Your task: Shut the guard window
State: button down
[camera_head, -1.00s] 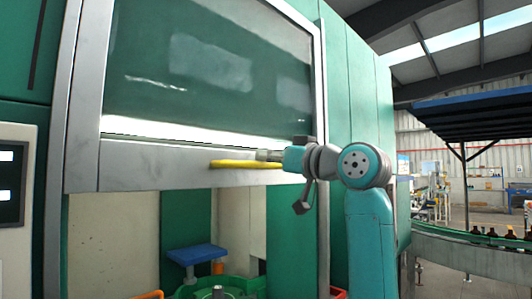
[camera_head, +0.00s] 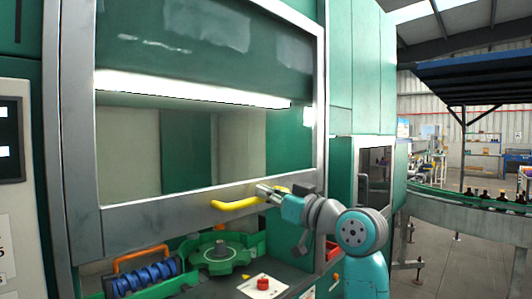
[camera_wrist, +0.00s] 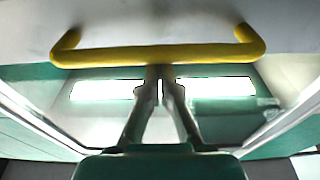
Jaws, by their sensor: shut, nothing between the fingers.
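The guard window (camera_head: 210,130) is a glass pane in a grey metal frame on the green machine. It is part way down, with a gap open below its bottom rail (camera_head: 150,221). A yellow bar handle (camera_head: 235,203) sits on that rail. It also spans the top of the wrist view (camera_wrist: 110,56). My gripper (camera_head: 263,190) is shut and empty at the handle's upper side. In the wrist view its fingertips (camera_wrist: 160,72) meet the edge of the bar. I cannot tell whether they touch it.
Below the window are a green star wheel (camera_head: 219,256), a blue screw (camera_head: 150,277) with an orange handle, and a red button (camera_head: 263,283). A control panel (camera_head: 10,130) is at left. A conveyor with amber bottles (camera_head: 480,196) runs at right.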

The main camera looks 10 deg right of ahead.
notch_tip(320, 180, down, 34)
jog(key=shift+r, duration=0.25)
